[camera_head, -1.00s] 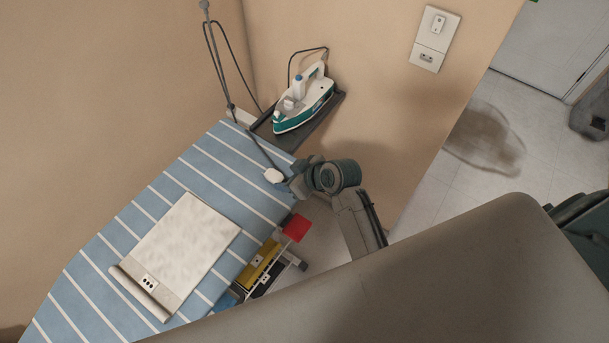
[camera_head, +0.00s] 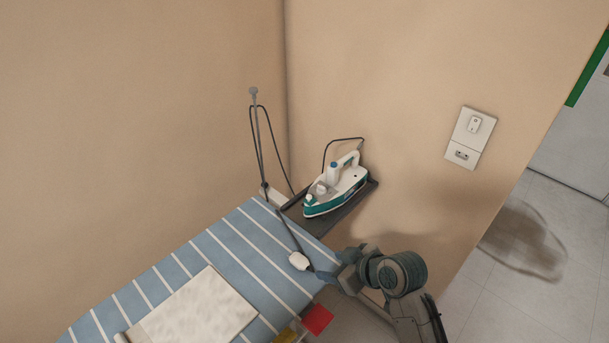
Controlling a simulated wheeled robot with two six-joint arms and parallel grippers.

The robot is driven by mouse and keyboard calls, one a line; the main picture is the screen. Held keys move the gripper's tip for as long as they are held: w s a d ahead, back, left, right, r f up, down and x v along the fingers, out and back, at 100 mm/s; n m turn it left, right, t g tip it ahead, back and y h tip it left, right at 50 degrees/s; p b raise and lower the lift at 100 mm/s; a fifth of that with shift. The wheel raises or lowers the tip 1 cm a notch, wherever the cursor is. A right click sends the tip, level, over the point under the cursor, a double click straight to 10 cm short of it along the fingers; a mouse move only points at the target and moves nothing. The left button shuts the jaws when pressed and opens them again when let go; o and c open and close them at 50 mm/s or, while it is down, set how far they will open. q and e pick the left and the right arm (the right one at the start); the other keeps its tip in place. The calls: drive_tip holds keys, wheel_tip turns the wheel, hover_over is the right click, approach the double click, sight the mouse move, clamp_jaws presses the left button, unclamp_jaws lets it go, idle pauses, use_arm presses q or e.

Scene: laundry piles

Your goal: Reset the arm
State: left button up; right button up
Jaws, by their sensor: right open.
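My right arm (camera_head: 400,275) comes in at the lower right, with dark grey-green rounded joints. My right gripper (camera_head: 328,276) is at its left end, by the right edge of the ironing board, and is open. It appears empty. It is close to a white plug-like piece (camera_head: 299,261) on the cord; I cannot tell whether they touch. My left gripper is out of view.
The blue-striped ironing board (camera_head: 235,243) holds a pale folded cloth (camera_head: 195,312). A white and teal iron (camera_head: 336,190) stands on a dark side rest (camera_head: 345,215). A red item (camera_head: 317,319) sits below the board's edge. Walls stand behind; open floor (camera_head: 480,300) is at right.

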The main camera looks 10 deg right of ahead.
drive_tip(key=s+d+f+m+g+h, duration=0.25)
drive_tip(key=s+d, duration=0.25)
drive_tip(key=s, duration=0.5)
drive_tip(key=s+d+f+m+g+h, duration=0.25)
drive_tip(key=s+d, duration=0.25)
drive_tip(key=s, duration=0.4)
wheel_tip(320, 180, down, 35)
drive_tip(key=s+d+m+h+b, duration=0.1)
drive_tip(key=d+b, duration=0.2)
drive_tip(key=b, duration=0.1)
use_arm(q)
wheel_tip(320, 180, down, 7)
drive_tip(key=b, duration=0.2)
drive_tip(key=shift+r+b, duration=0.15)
drive_tip(key=shift+b, duration=0.2)
use_arm(e)
drive_tip(key=s+d+f+g, duration=0.1)
drive_tip(key=s+f, duration=1.7)
drive_tip(key=f, duration=0.3)
drive_tip(key=shift+s+g, duration=0.15)
drive_tip(key=shift+g, duration=0.15)
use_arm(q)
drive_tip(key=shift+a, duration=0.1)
